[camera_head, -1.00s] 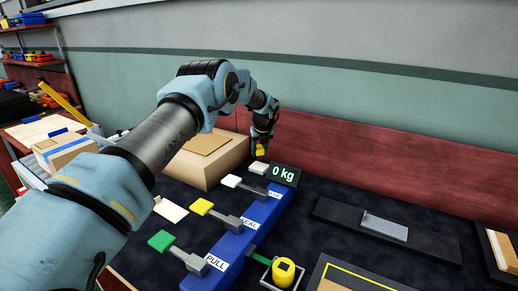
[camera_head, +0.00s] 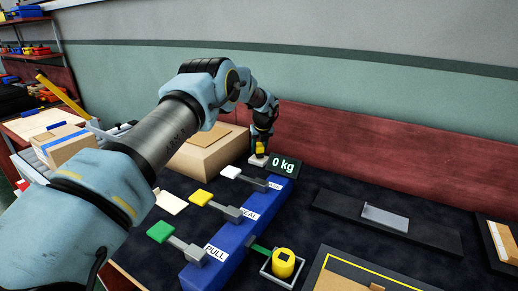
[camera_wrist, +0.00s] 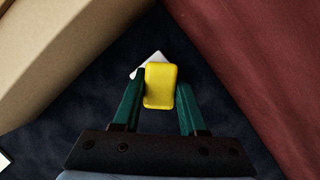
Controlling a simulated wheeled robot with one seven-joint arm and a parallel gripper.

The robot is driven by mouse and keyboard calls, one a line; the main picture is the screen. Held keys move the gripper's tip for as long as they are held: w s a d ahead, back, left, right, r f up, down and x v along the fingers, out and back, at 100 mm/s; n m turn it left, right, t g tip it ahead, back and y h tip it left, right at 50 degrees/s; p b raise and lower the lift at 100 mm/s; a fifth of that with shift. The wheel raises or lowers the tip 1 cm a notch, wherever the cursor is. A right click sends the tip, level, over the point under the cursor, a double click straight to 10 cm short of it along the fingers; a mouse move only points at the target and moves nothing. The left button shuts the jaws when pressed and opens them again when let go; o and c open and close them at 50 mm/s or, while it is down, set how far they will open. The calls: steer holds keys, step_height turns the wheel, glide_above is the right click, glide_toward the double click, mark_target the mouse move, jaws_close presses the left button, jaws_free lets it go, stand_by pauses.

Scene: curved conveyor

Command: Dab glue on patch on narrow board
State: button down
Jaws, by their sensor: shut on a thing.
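My gripper (camera_head: 261,146) is shut on a yellow block-like thing (camera_wrist: 160,86), which sits between its two dark green fingers in the wrist view. The head view shows it low at the back of the bench, just above or touching a small white pad (camera_head: 258,161). In the wrist view the yellow thing covers most of the white pad (camera_wrist: 147,63), so contact cannot be told. A narrow dark board (camera_head: 340,211) with a grey patch (camera_head: 385,217) lies to the right, well away from my gripper. I see no separate glue bottle that I can name.
A cardboard box (camera_head: 205,155) stands left of my gripper. A "0 kg" display (camera_head: 284,167) and a blue lever box (camera_head: 225,252) with white, yellow and green paddles stand in front. A yellow cylinder (camera_head: 283,262) stands in a small tray. The red back panel (camera_head: 400,155) is close behind.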

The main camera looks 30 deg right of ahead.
mark_target(259, 145)
steer(key=shift+f+b, duration=0.3)
steer(key=shift+f, duration=0.25)
stand_by(1.3)
steer(key=shift+r, duration=0.1)
steer(key=shift+r+p, duration=1.95)
steer(key=shift+r, duration=1.5)
